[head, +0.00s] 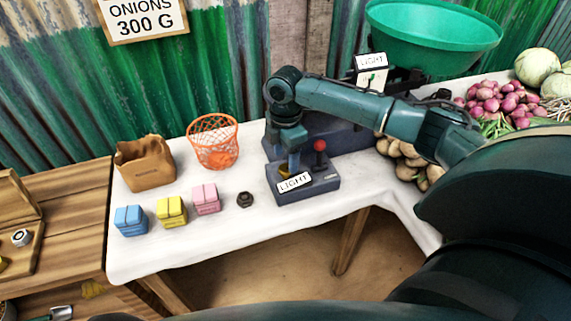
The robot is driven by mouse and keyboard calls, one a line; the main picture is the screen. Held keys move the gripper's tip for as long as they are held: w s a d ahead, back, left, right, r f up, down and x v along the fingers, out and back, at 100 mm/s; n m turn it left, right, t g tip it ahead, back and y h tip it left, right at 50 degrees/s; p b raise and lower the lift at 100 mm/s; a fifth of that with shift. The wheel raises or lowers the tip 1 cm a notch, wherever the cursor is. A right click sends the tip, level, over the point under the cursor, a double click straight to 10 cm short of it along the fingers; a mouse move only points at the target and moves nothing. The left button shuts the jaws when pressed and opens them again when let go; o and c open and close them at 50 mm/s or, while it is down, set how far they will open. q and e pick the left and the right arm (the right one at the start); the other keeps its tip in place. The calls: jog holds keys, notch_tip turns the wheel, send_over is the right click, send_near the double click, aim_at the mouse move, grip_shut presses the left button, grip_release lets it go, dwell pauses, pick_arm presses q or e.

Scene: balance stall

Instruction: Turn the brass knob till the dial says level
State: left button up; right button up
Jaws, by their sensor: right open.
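A dark grey control box (318,183) stands at the front of the white-covered table. A small yellow-brass piece, likely the brass knob (283,171), shows on its top, mostly hidden by my right gripper (292,168). That gripper points down at the knob and is open; whether its fingers touch the knob is hard to tell. A label on the box's front (293,182) reads LIGHT. A sign (371,60) on the scale behind my arm also reads LIGHT, above a pale face (372,79) too small to read. My left gripper is not in view.
A red-ball lever (319,146) stands just right of my right gripper. A green pan (432,35) sits behind my arm. An orange basket (213,142), a paper bag (145,163), blue, yellow and pink blocks, and a dark nut (245,199) lie to the left. Vegetables crowd the right.

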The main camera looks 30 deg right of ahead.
aim_at(285, 168)
jog(key=shift+f, duration=1.75)
jog(key=shift+c, duration=0.6)
